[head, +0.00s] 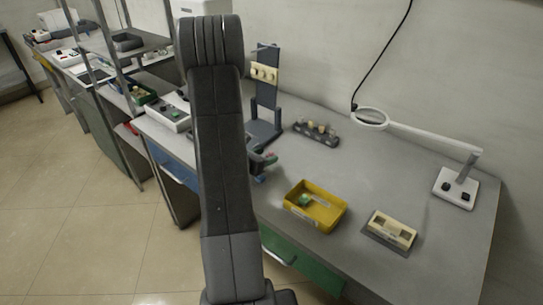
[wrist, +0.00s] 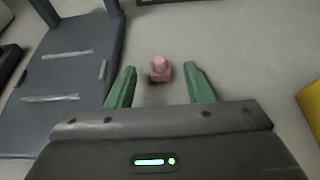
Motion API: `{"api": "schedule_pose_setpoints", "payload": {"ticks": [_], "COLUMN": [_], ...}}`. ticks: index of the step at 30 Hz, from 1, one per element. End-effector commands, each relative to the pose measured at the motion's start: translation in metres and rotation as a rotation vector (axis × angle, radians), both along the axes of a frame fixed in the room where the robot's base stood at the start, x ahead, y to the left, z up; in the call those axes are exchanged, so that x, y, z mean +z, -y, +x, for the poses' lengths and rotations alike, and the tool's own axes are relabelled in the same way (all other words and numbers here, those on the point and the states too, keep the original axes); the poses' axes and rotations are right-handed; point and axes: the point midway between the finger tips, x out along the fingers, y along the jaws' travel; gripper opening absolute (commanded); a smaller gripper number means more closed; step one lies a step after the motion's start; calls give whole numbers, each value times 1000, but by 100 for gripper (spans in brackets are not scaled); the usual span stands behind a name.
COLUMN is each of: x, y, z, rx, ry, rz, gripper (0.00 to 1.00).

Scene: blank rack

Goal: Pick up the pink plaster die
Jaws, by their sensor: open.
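The pink plaster die (wrist: 160,70) stands on the grey bench top in the wrist view, a small block with a rounded knob on top. My gripper (wrist: 160,78) is open, with its two green fingers to the left and right of the die and a little nearer to me. Neither finger visibly touches the die. In the head view my gripper (head: 264,163) shows partly behind my arm, beside the blue-grey stand. I cannot make out the die clearly in the head view.
The blue-grey stand's base (wrist: 70,75) lies close left of my gripper. A yellow bin (head: 316,206) with a green item is to the right. A beige block in a holder (head: 390,232), a rack of small pieces (head: 316,132) and a magnifier lamp (head: 456,188) also stand on the bench.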

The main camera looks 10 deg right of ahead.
Motion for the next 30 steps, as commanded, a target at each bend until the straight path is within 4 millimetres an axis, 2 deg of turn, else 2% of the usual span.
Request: {"api": "schedule_pose_setpoints", "payload": {"ticks": [1,6,14,17,21,22,30], "x": [-3,-11,-13,-13,-13,-13,-11], "y": [8,22,24,24,24,24,24], "z": [4,16,18,18,18,18,18], "rx": [-4,-2,0,0,0,0,0], "ry": [-1,0,0,0,0,0,1], "rz": [0,1,0,0,0,0,1], "gripper": [47,47,47,32,4,0,0]}}
